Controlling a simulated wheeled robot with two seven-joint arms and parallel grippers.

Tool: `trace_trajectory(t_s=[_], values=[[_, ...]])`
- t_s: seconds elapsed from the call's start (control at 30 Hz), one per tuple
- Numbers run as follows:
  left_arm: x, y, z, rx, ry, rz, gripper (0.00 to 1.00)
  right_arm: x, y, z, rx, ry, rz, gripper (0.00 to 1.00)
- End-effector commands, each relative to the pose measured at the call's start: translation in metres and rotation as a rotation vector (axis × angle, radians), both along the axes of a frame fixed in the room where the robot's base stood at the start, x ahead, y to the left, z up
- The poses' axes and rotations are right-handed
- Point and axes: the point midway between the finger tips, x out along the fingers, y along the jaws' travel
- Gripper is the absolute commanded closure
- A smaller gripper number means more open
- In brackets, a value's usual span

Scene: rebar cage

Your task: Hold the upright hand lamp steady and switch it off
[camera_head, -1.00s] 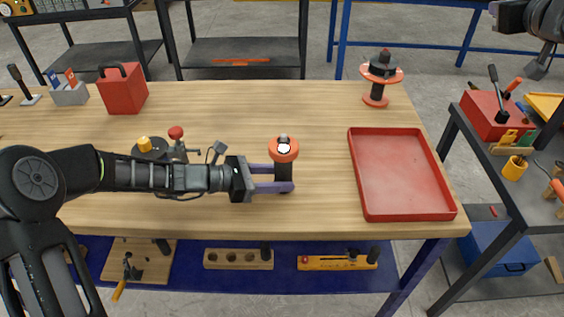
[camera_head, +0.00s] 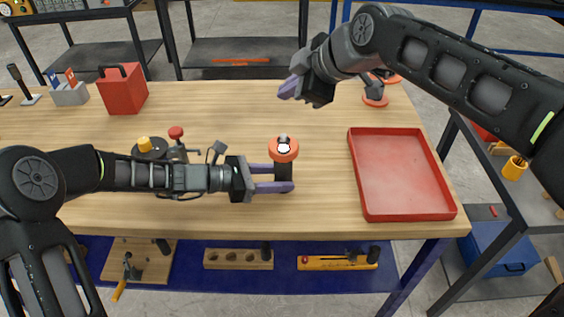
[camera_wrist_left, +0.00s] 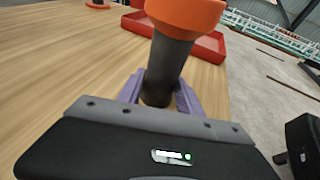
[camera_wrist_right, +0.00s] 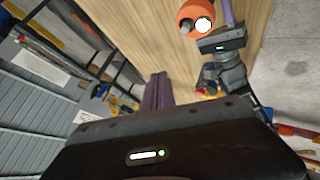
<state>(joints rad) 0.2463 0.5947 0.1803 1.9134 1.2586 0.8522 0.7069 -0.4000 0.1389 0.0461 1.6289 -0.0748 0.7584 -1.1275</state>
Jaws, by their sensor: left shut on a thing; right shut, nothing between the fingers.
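The hand lamp (camera_head: 284,152) stands upright on the wooden table, with an orange head, a bright white face and a dark handle. My left gripper (camera_head: 284,180) is shut on its handle. In the left wrist view the purple fingers (camera_wrist_left: 160,92) clasp the dark handle (camera_wrist_left: 168,65) from both sides. My right gripper (camera_head: 286,88) is in the air above the table, behind the lamp in the head view, with its purple fingers together and empty. In the right wrist view the lamp's orange head (camera_wrist_right: 196,16) shows at the top, apart from the closed fingers (camera_wrist_right: 158,92). The lamp's switch cannot be made out clearly.
A red tray (camera_head: 402,175) lies empty to the right of the lamp. A red box (camera_head: 122,90) and a grey holder (camera_head: 68,94) stand at the back left. An orange and black spool (camera_head: 376,96) is partly hidden behind my right arm.

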Motion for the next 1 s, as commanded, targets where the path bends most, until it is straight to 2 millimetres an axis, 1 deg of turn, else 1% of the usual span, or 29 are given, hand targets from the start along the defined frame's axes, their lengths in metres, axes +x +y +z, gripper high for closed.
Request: trace_trajectory(t_s=[0.1,0.4,0.57,0.77,1.0], values=[[0.0,0.0,0.0,0.0,0.0,0.001,0.8,-0.002,0.003,-0.001,-0.006,0.002,0.013,1.0],[0.0,0.0,0.0,0.0,0.0,0.001,0.8,-0.002,0.003,-0.002,-0.005,0.002,0.01,1.0],[0.0,0.0,0.0,0.0,0.0,0.0,0.8,-0.001,0.002,-0.008,-0.005,0.002,0.009,1.0],[0.0,0.0,0.0,0.0,0.0,0.0,0.8,-0.002,0.002,-0.029,-0.005,0.004,0.009,1.0],[0.0,0.0,0.0,0.0,0.0,0.0,0.8,-0.002,0.002,-0.062,-0.005,0.004,0.008,1.0]])
